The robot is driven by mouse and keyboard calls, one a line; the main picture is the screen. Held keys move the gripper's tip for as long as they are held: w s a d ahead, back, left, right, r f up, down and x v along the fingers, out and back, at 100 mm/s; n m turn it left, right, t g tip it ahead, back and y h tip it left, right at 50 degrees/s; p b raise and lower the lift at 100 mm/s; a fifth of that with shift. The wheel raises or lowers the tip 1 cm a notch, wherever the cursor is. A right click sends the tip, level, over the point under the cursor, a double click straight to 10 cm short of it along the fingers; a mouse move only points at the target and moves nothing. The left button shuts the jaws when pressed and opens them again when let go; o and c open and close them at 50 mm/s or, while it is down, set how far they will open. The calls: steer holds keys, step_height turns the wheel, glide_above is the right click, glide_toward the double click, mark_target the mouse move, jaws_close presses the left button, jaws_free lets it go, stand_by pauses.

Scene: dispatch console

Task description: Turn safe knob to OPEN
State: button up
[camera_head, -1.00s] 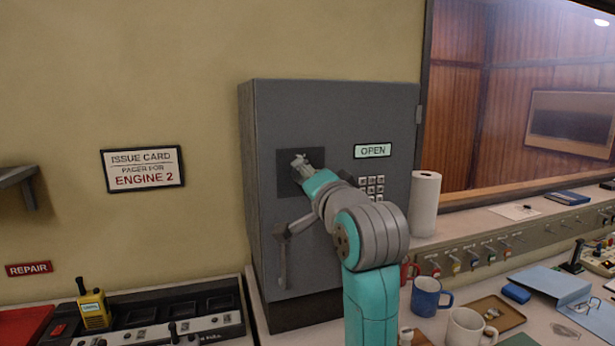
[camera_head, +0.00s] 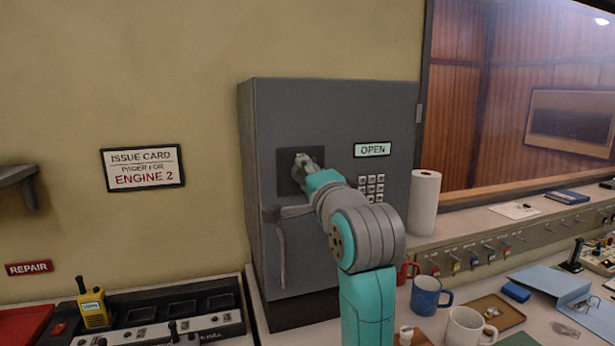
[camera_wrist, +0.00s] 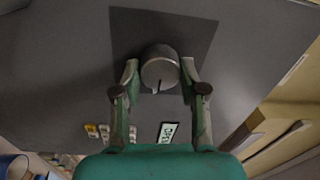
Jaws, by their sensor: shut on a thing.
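The round grey safe knob (camera_wrist: 160,68) sits on a dark square plate (camera_wrist: 198,32) on the safe door. My gripper (camera_wrist: 160,74) has one finger on each side of the knob and is shut on it. A short pointer mark on the knob points down in the wrist view, roughly toward the OPEN label (camera_wrist: 167,132). In the head view my gripper (camera_head: 303,164) is at the plate (camera_head: 286,180) and hides most of the knob. The OPEN label (camera_head: 372,150) is to the right of the plate on the grey safe (camera_head: 345,110). The safe door appears closed.
A keypad (camera_head: 370,187) lies right of my wrist. A paper towel roll (camera_head: 424,203) stands beside the safe. Mugs, including a blue one (camera_head: 426,297), stand on the desk near my arm.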

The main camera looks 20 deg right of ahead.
steer(key=o, duration=1.1)
steer(key=shift+o, duration=0.2)
steer(key=shift+s, duration=0.1)
steer(key=s, duration=1.1)
steer(key=shift+s+f, duration=0.4)
